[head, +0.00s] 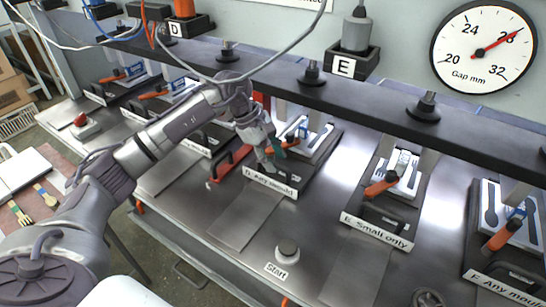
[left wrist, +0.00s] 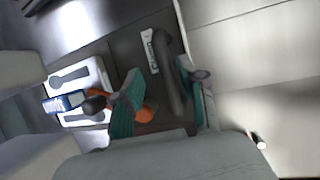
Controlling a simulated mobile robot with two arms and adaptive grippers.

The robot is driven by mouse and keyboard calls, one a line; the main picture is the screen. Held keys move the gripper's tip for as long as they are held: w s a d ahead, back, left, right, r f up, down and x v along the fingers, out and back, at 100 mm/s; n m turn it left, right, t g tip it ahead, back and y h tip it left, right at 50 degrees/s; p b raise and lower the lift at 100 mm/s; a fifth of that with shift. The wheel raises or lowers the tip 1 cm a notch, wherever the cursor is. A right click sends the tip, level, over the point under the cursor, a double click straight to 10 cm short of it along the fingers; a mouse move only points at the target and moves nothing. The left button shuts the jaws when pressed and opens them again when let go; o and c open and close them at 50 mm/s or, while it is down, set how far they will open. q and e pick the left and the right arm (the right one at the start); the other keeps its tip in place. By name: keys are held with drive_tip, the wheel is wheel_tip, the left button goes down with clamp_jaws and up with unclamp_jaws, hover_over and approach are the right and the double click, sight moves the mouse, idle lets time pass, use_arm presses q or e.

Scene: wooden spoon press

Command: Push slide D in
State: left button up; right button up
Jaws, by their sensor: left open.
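Slide D (head: 257,178) is a dark slide with a white front label "D: Any mould", on the steel press table. It carries a pale mould plate (head: 318,139), also seen in the left wrist view (left wrist: 68,76) with spoon-shaped hollows, a blue part and an orange clamp (left wrist: 145,113). The mould plate lies in front of the dark overhead beam. My left gripper (head: 271,158) is over the front of slide D. In the left wrist view its teal pads stand apart, with slide D's dark bar handle (left wrist: 167,70) between them; contact cannot be told. My right gripper is out of view.
A red-and-black bar (head: 229,163) stands just left of slide D. Slides E (head: 375,232) and F (head: 500,289) are to the right, with orange clamps. A Start button (head: 287,250) is in front. The gap dial (head: 484,45) points near 28.

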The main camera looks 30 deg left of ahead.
use_arm(q)
drive_tip(key=v, duration=0.7)
drive_tip(key=shift+r, duration=0.2)
drive_tip(key=shift+s+a, duration=0.1)
drive_tip(key=shift+a, duration=0.05)
